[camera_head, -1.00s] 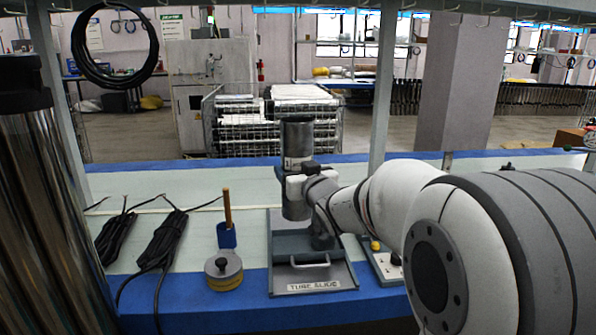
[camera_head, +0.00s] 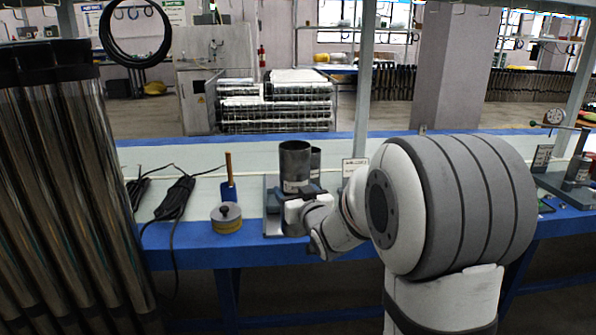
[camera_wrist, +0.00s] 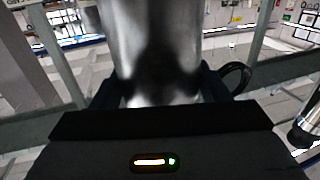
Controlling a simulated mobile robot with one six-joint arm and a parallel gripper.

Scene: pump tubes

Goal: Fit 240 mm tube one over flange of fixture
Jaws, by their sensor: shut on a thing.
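A short grey metal tube (camera_head: 296,163) stands upright in my gripper (camera_head: 300,198), near the front of the bench. In the wrist view the tube (camera_wrist: 152,50) fills the space between the two dark fingers of my gripper (camera_wrist: 160,88). A second grey cylinder (camera_head: 316,160) shows just behind and right of the held tube; I cannot tell what it belongs to. The grey tube slide plate (camera_head: 271,215) is mostly hidden behind the tube and my arm. No flange is clearly visible, and the tube's lower end is hidden.
A round yellow-and-grey piece (camera_head: 227,218) and a blue holder (camera_head: 228,192) with a brown handle sit left of the plate. Black cables (camera_head: 174,200) lie farther left. Long shiny tubes (camera_head: 75,190) stand at far left. A device with a post (camera_head: 578,172) stands at right.

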